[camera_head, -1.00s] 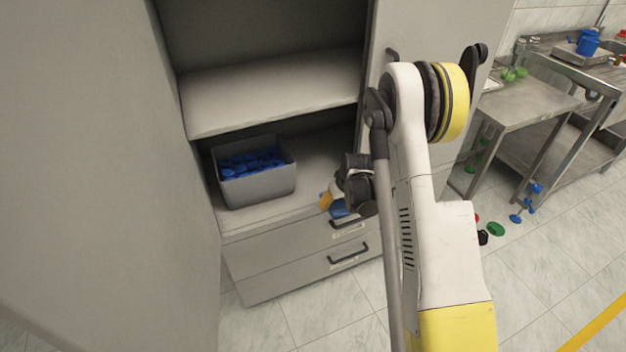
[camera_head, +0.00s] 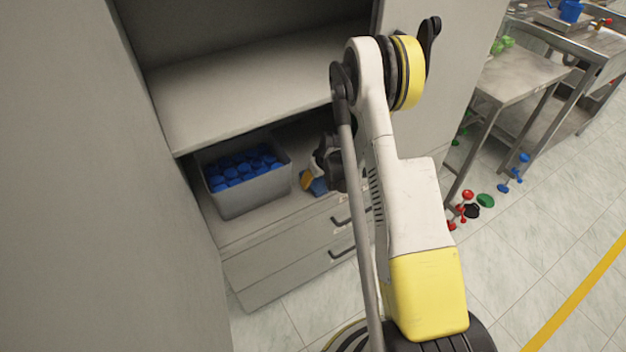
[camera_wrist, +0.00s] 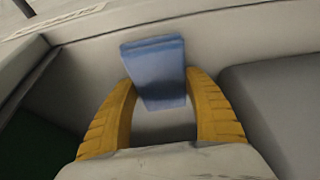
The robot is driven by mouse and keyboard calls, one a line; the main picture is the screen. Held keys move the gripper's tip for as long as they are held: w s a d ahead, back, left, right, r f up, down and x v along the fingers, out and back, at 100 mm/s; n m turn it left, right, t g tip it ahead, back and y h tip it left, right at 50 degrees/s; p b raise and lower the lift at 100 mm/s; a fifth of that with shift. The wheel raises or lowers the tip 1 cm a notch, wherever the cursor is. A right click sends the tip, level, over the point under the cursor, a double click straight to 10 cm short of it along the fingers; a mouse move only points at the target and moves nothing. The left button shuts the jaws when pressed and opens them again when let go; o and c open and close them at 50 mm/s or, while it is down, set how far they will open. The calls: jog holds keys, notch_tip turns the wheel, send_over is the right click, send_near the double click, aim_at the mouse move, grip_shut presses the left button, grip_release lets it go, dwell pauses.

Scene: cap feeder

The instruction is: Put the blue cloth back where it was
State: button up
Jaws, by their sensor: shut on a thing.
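The blue cloth (camera_wrist: 155,72) is a folded, pale blue piece between the yellow fingers of my gripper (camera_wrist: 161,82) in the wrist view. My gripper is shut on it, and the cloth sticks out past the fingertips. In the head view a small part of the cloth (camera_head: 319,187) shows beside a yellow finger, above the front part of the lower shelf (camera_head: 242,232) in the open cabinet, to the right of the grey bin. My arm hides part of the gripper. I cannot tell whether the cloth touches the shelf.
The grey bin (camera_head: 250,194) of blue caps stands on the lower shelf, left of my gripper. The upper shelf (camera_head: 240,95) is bare above it. Drawers with dark handles (camera_head: 343,251) are below. A metal table (camera_head: 515,78) stands at right, with coloured items on the floor beside it.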

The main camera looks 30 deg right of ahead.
jog(key=shift+f, duration=0.1)
jog(key=o, duration=1.1)
jog(key=p+v, duration=0.4)
jog(key=v, duration=0.8)
jog(key=shift+p, duration=0.3)
jog(key=shift+w, duration=0.1)
